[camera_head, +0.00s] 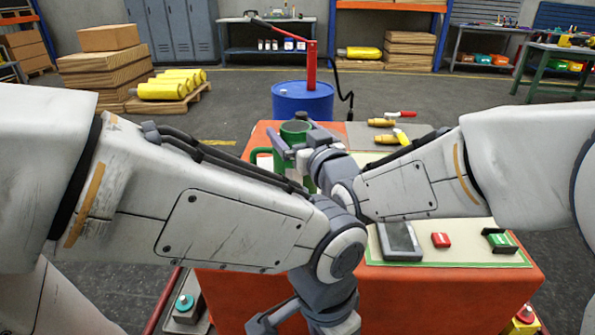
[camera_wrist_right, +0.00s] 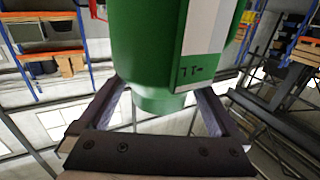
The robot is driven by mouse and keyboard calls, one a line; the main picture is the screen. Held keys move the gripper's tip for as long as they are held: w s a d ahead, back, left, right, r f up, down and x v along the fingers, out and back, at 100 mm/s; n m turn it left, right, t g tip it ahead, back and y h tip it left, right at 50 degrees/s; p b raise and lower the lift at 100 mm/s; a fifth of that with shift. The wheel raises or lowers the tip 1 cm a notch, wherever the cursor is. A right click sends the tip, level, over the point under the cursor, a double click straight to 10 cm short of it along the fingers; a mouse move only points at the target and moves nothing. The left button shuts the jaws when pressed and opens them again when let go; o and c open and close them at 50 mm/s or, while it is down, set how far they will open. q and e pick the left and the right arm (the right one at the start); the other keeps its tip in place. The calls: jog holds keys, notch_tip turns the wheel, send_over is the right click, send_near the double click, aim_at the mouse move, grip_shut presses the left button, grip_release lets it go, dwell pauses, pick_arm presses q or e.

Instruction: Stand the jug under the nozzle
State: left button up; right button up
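The green jug (camera_head: 294,132) is upright at the left part of the red work table, partly hidden by my right gripper. Its handle shows on its left side. My right gripper (camera_head: 287,150) is at the jug's upper body. In the right wrist view the jug (camera_wrist_right: 165,50) fills the space between the two fingers (camera_wrist_right: 163,100), which appear closed against its sides. A pale label shows on it. My left gripper (camera_head: 290,318) is low at the front, near the bottom edge, its fingers only partly visible. I cannot clearly make out the nozzle; a dark piece shows just above the jug.
A blue drum (camera_head: 302,102) with a red pump (camera_head: 311,65) stands behind. My left forearm covers much of the table's left side.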

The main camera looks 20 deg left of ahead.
grip_shut()
